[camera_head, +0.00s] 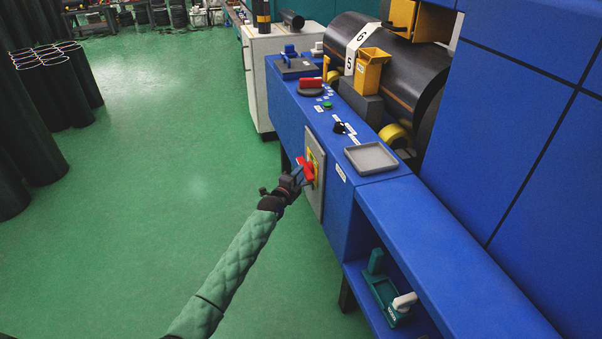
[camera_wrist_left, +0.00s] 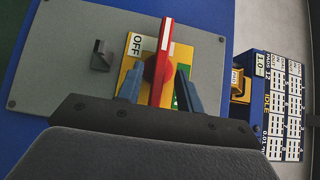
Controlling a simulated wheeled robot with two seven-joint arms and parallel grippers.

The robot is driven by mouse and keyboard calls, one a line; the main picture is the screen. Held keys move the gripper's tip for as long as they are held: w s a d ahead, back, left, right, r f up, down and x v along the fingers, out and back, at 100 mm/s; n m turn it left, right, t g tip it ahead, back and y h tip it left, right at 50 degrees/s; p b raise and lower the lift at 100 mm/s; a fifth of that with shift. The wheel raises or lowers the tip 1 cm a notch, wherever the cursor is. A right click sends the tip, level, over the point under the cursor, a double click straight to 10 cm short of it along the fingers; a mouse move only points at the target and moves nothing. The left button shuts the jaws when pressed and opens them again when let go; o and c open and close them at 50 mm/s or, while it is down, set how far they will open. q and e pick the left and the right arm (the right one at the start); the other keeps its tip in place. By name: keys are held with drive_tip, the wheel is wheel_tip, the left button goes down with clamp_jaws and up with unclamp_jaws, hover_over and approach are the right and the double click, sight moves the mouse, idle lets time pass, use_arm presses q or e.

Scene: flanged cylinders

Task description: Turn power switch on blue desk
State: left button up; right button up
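The power switch is a red rotary handle (camera_wrist_left: 164,58) on a yellow plate, set in a grey panel (camera_wrist_left: 70,68) on the blue desk's (camera_head: 352,210) side. An OFF label shows beside the handle in the left wrist view; a green patch on its other side is mostly hidden by a finger. The red handle also shows in the head view (camera_head: 306,168). My left gripper (camera_wrist_left: 160,80) is at the switch, its two fingers on either side of the handle. Gaps show between fingers and handle, so it looks open. My right gripper is not in view.
A grey tray (camera_head: 371,158) and several controls are on the desk top. A dark cylinder (camera_head: 400,65) lies behind them. A teal tool (camera_head: 385,290) sits on the lower shelf at the right. A small lever (camera_wrist_left: 101,56) sticks out of the panel.

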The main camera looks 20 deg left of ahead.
use_arm(q)
drive_tip(key=shift+w+d, duration=0.2)
drive_tip(key=shift+w, duration=0.85)
drive_tip(key=shift+c, duration=0.3)
clamp_jaws()
drive_tip(key=shift+f, duration=0.1)
